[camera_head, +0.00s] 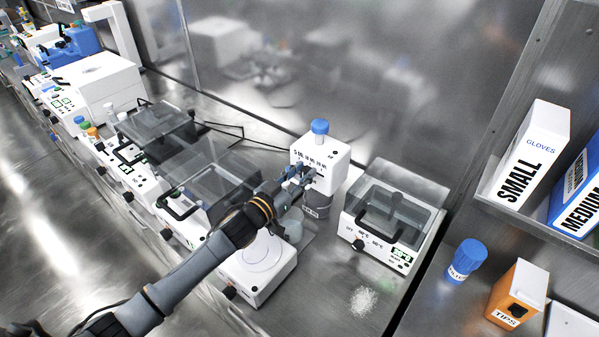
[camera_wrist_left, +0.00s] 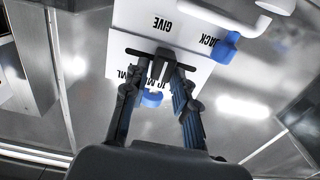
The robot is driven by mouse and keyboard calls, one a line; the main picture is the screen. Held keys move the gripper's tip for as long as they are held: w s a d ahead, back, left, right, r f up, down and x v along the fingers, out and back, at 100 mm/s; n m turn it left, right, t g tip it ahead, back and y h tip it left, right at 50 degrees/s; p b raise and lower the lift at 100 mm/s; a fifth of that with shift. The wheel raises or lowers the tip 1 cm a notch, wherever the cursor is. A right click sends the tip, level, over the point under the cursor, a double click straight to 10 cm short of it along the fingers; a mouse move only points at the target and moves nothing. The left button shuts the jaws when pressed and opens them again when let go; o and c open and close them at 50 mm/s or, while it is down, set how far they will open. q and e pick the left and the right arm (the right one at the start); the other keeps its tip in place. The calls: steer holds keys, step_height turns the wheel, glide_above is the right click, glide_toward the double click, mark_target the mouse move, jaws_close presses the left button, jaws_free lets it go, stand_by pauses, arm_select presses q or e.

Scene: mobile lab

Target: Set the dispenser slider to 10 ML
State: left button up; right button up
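The dispenser (camera_head: 335,163) is a white box with a blue cap on top, standing at the back of the bench. Its front has a row of ML labels, and its white face also shows in the left wrist view (camera_wrist_left: 128,32), with the lettering upside down. A black slider knob (camera_wrist_left: 165,54) sits in a dark horizontal slot there, close to the 10 ML text, which the fingers partly hide. My left gripper (camera_head: 303,172) is at the dispenser's front. In the wrist view its fingertips (camera_wrist_left: 167,72) are close together at the knob; I cannot tell whether they grip it. My right gripper is out of view.
A white scale (camera_head: 257,268) stands below my left forearm. A clear-lidded heating bath (camera_head: 420,245) is right of the dispenser. More clear-lidded devices (camera_head: 205,170) line the bench at left. A blue-capped bottle (camera_head: 465,262) and an orange tips box (camera_head: 517,290) are at right.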

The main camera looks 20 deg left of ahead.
arm_select(q)
steer(key=shift+o, duration=0.6)
steer(key=shift+s+a, duration=0.1)
steer(key=shift+s, duration=0.1)
steer(key=v, duration=1.1)
steer(key=shift+s, duration=0.25)
steer(key=shift+f, duration=0.1)
